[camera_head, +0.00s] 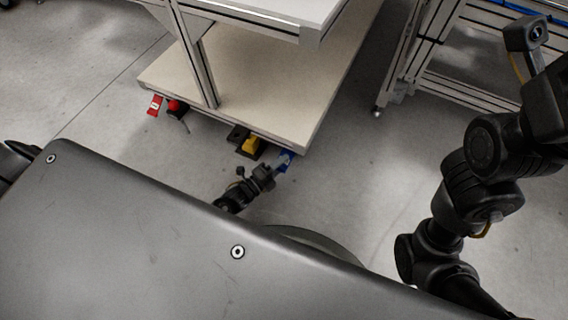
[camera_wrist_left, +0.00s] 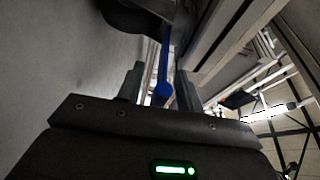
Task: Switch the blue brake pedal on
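The blue brake pedal (camera_head: 285,160) is low at the near right corner of the cart's bottom shelf. In the left wrist view it shows as a narrow blue bar with a round end (camera_wrist_left: 163,80), straight ahead of my gripper. My left gripper (camera_head: 273,170) reaches down to the pedal in the head view. In the left wrist view its two fingers (camera_wrist_left: 162,92) stand apart, one on each side of the blue bar. Contact with the bar cannot be made out. My right arm is at the right of the head view, with its fingers not visible.
A yellow and black pedal (camera_head: 250,146) sits just left of the blue one. A metal frame (camera_head: 440,60) stands at the upper right. Floor between is clear.

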